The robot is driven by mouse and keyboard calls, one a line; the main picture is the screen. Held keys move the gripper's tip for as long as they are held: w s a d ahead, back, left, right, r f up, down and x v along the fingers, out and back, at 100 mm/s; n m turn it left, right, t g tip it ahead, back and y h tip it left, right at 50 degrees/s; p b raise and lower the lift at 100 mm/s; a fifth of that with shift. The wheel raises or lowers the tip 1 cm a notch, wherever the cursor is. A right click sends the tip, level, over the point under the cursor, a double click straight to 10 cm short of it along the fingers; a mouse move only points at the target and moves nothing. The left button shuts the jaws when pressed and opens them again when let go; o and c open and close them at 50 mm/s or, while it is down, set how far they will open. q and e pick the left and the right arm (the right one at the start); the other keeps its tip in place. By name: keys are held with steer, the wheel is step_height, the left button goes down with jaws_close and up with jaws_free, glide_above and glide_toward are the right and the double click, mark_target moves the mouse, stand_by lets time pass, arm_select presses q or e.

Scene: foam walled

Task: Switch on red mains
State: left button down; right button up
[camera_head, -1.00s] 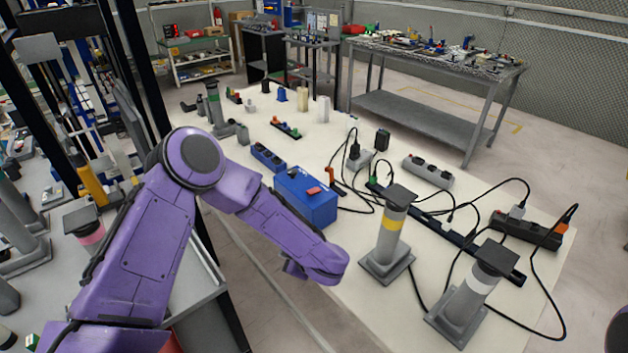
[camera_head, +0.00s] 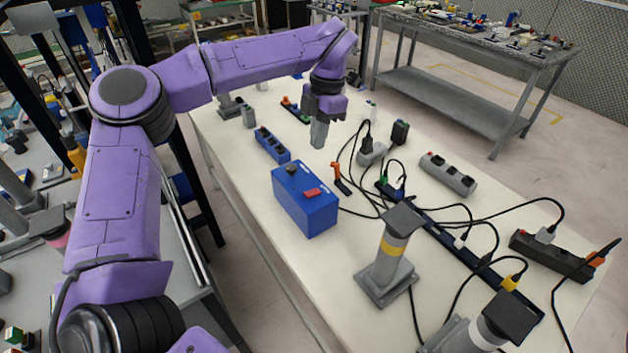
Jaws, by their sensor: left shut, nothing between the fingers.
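A blue box (camera_head: 308,212) stands on the white table. A red switch (camera_head: 312,192) sits on its top, with a dark knob (camera_head: 291,169) beside it. Whether the switch is on or off cannot be told. My left gripper (camera_head: 318,136) points down over the table, beyond the blue box and apart from it. Its fingers are shut and empty. My right gripper is not in view.
A blue socket strip (camera_head: 272,146) lies left of the gripper. A post with a yellow band (camera_head: 390,247) stands right of the box. The table's near-left surface (camera_head: 262,236) is clear.

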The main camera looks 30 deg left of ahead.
mark_target(310, 195)
arm_select(q)
steer(key=f+p, duration=0.1)
steer(key=f, duration=0.3)
steer(key=s+f+p, duration=0.1)
steer(key=f, duration=0.4)
steer(key=s+f+p, duration=0.1)
steer(key=f, duration=0.4)
steer(key=shift+a, duration=0.4)
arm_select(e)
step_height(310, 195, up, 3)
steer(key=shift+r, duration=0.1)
